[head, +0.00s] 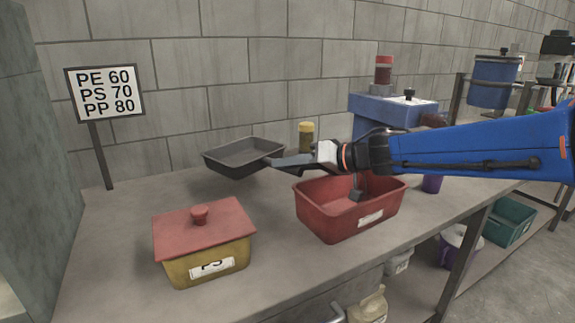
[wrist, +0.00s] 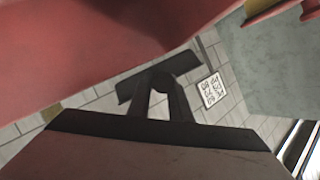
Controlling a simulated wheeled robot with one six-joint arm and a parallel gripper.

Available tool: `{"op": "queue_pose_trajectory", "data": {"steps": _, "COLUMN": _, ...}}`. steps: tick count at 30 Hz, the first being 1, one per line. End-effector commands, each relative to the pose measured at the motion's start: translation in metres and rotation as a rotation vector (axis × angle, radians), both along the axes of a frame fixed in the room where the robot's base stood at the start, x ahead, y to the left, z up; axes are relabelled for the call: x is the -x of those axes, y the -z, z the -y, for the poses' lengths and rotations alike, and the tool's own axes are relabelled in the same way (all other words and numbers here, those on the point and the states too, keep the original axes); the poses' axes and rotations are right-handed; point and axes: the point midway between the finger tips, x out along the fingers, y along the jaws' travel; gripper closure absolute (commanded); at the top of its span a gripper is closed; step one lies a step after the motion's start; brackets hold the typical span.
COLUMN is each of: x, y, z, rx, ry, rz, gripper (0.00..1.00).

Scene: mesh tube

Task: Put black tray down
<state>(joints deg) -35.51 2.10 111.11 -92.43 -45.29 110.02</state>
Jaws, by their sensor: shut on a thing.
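The black tray (head: 236,157) is an empty, shallow dark pan in the head view, at the far side of the bench in front of the block wall. It looks roughly level. My gripper (head: 272,161) reaches in from the right and is shut on the tray's right rim. The tray seems to hang above the bench (head: 130,205), but the gap under it is hard to judge. In the wrist view, a dark edge with a grey-brown face fills the bottom; I cannot tell surely whether it is the tray.
A red bin (head: 340,229) stands below my arm. A yellow box (head: 205,262) with a red lid (head: 204,228) stands front left. A brown jar with a yellow lid (head: 306,137) and a blue machine (head: 385,115) stand behind. Bench left of the tray is clear, beside the sign (head: 105,93).

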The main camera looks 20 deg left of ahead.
Motion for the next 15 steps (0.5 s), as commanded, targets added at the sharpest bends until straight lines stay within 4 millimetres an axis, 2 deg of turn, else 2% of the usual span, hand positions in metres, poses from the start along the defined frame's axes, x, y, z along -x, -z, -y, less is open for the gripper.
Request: {"op": "queue_pose_trajectory", "data": {"steps": 15, "x": 0.0000, "y": 0.0101, "z": 0.0000, "rx": -0.001, "ry": 0.001, "rz": 0.000, "gripper": 1.00}}
